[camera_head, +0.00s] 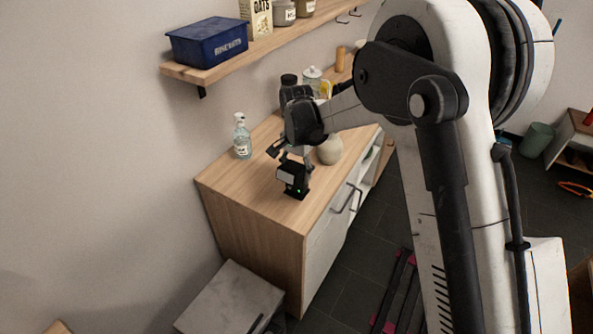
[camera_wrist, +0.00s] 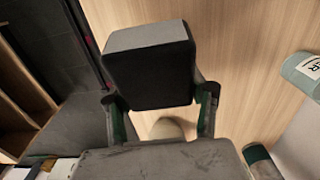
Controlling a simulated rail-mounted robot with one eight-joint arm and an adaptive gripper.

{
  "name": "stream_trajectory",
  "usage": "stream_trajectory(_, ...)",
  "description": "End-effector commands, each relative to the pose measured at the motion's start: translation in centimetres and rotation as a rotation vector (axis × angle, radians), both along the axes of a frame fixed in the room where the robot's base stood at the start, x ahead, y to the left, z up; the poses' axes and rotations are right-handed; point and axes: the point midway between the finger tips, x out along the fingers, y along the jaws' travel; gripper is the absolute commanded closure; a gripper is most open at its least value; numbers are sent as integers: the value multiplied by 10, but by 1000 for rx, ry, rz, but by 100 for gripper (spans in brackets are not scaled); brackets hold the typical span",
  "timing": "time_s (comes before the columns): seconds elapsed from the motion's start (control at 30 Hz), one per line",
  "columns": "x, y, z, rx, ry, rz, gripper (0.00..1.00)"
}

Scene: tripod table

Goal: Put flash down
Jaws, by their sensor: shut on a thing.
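The flash (camera_head: 293,180) is a black boxy unit with a grey-white face and a small green light. It is at the near end of the wooden cabinet top (camera_head: 240,180), upright or nearly so. I cannot tell whether its base touches the wood. My gripper (camera_head: 292,162) is above it, shut on it. In the wrist view, the flash (camera_wrist: 148,72) sits between the two fingers of my gripper (camera_wrist: 160,98), with the wood top behind it.
A soap bottle (camera_head: 242,137) stands near the wall, left of my gripper. A round pale vase (camera_head: 329,150) is close behind it. Dark and glass jars (camera_head: 312,80) stand farther back. A shelf (camera_head: 205,74) with a blue bin (camera_head: 207,42) overhangs the left. Bare wood surrounds the flash.

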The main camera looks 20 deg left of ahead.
Motion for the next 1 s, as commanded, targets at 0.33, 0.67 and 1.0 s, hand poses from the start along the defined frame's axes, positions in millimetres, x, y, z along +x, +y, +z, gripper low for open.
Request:
stream_trajectory(0.33, 0, 0, -4, 0, 0, 0, 49)
stream_trajectory(0.67, 0, 0, -2, 0, 0, 0, 31)
stream_trajectory(1.0, 0, 0, 24, 0, 0, 0, 31)
